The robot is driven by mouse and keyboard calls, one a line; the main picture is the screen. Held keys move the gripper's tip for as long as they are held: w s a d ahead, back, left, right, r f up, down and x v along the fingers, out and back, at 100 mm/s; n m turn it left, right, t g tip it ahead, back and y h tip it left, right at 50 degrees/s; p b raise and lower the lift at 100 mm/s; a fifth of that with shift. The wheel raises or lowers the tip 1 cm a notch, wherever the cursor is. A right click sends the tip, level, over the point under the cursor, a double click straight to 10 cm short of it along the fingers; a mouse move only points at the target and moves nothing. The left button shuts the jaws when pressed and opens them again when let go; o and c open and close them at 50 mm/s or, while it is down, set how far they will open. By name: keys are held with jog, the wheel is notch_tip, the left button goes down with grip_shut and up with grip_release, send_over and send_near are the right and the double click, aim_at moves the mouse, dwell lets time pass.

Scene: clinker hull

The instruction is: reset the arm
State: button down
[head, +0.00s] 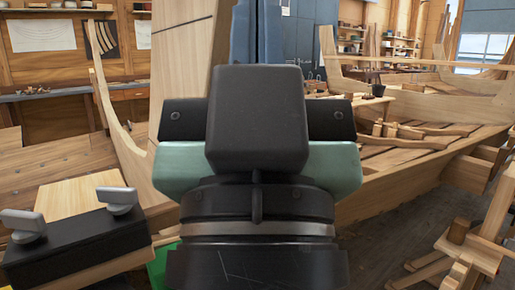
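My gripper (257,118) fills the middle of the head view, seen from behind. A dark block, pale green side pieces and a black round wrist with a silver band show. Two blue-grey upright pieces rise side by side above the dark block; I cannot tell whether they are its fingers. The fingertips cannot be made out, so neither the opening nor anything held can be told.
A black block with two grey wing knobs (79,233) sits on wood at lower left, near my wrist. A wooden boat hull (425,160) stands to the right. A wooden trestle (465,250) stands at lower right. Bare floor (385,240) shows between hull and trestle.

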notch_tip(320, 180, up, 16)
jog(key=p, duration=1.4)
jog(key=shift+r, duration=0.15)
